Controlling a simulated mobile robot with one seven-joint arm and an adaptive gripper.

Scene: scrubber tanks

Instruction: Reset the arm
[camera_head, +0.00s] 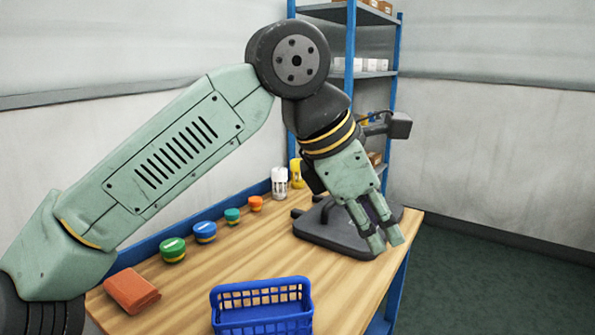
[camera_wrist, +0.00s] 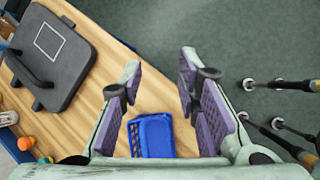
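My gripper (camera_head: 384,243) shows in the camera_head view at the end of my bent arm, pointing down near the right end of the wooden table. In that view it overlaps a dark grey stand (camera_head: 330,233). In the camera_wrist view, the purple-padded fingers of my gripper (camera_wrist: 160,70) are apart with nothing held between them. The table (camera_wrist: 105,118) and floor show below and beyond the fingers. The exact height above the table cannot be told.
A blue basket (camera_head: 262,312) stands at the table's front. Shelves (camera_head: 350,80) stand behind. The table's middle is clear.

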